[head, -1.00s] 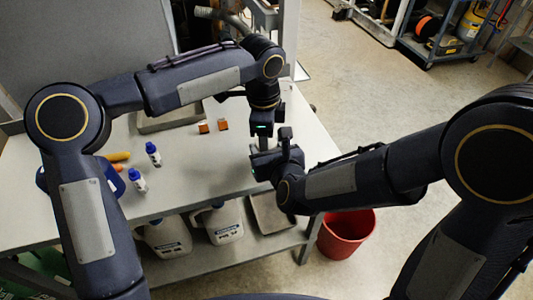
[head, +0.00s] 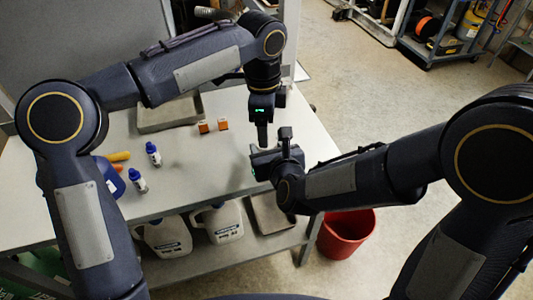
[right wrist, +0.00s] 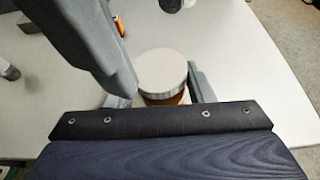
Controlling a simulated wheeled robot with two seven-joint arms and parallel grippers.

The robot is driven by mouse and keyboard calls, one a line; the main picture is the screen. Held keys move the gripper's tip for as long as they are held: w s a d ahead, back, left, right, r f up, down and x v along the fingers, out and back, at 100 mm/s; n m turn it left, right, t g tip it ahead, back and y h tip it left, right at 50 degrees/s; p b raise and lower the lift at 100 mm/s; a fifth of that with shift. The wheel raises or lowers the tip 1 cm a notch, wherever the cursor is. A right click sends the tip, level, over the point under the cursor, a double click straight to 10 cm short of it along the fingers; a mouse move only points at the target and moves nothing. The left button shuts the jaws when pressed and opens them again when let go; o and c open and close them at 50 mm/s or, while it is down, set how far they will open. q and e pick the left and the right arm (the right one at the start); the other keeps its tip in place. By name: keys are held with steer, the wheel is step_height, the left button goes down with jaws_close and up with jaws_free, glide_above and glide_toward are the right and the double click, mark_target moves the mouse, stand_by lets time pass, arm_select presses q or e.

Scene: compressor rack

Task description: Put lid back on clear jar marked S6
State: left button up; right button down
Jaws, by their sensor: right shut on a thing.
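The jar (right wrist: 163,98) shows amber contents in the right wrist view and stands upright between the fingers of my right gripper (right wrist: 160,97), which is shut on it. A pale round lid (right wrist: 160,68) with a silvery rim sits on top of the jar and looks level. No S6 marking shows. In the head view, my left gripper (head: 262,135) points down just above my right gripper (head: 266,158), and the jar is hidden there.
On the bench (head: 205,165) are two small blue-and-white bottles (head: 153,153), an orange-handled item (head: 119,156), two small orange boxes (head: 203,127) and a grey tray (head: 168,115). White jugs (head: 222,222) stand on the lower shelf. A red bucket (head: 345,235) is on the floor.

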arm_select(q)
steer(key=shift+r, duration=0.15)
steer(key=o, duration=0.6)
steer(key=shift+c, duration=0.2)
step_height(320, 180, up, 12)
steer(key=shift+a, duration=0.2)
arm_select(e)
steer(key=c, duration=0.6)
jaws_free()
steer(key=shift+s, duration=0.1)
steer(key=v, duration=0.6)
steer(key=shift+s+r, duration=0.1)
steer(key=shift+r, duration=0.05)
arm_select(q)
steer(key=shift+r, duration=0.1)
arm_select(e)
steer(key=shift+s+d+r, duration=0.15)
steer(key=shift+s+d, duration=0.05)
steer(key=shift+s, duration=0.4)
